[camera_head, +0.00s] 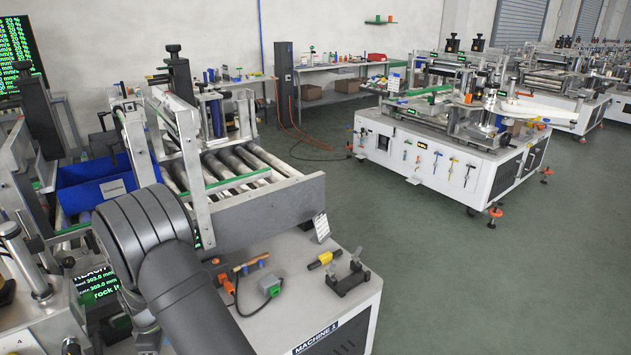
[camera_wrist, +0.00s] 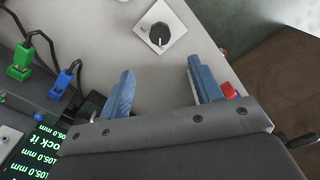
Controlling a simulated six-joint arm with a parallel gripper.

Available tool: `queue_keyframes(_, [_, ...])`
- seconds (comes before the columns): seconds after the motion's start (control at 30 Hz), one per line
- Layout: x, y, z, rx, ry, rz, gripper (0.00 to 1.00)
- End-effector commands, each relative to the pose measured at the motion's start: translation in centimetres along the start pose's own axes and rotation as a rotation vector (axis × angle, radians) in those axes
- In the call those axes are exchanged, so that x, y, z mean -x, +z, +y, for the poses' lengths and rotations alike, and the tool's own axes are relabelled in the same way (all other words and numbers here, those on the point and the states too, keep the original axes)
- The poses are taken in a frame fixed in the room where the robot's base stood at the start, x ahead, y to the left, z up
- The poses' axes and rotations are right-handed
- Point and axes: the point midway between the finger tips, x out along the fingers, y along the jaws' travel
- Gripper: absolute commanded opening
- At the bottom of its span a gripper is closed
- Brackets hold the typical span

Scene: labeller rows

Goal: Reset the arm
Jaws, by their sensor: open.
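My gripper (camera_wrist: 162,92) shows in the wrist view with its two blue fingers spread apart and nothing between them. Beyond the fingers is a pale machine panel with a black knob (camera_wrist: 158,34) on a white plate. The gap between the fingertips and the panel is hard to judge. In the head view my dark arm crosses the lower left in front of the machine, and the gripper itself cannot be made out there.
Near the arm are a roller conveyor (camera_head: 290,190), a blue bin (camera_head: 80,190), and a black clamp (camera_head: 347,275) on the machine top. In the wrist view, green (camera_wrist: 20,62) and blue connectors (camera_wrist: 62,80) with cables lie left. Open floor (camera_head: 450,270) lies right.

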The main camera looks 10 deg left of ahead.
Motion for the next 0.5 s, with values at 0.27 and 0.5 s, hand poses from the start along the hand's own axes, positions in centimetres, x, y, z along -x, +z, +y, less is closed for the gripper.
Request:
queue_keyframes(0.27, [3.9,0.1,-0.1,0.000,-0.003,-0.003,0.59])
queue_keyframes(0.5, [-1.1,0.1,-0.1,0.000,-0.003,-0.003,0.59])
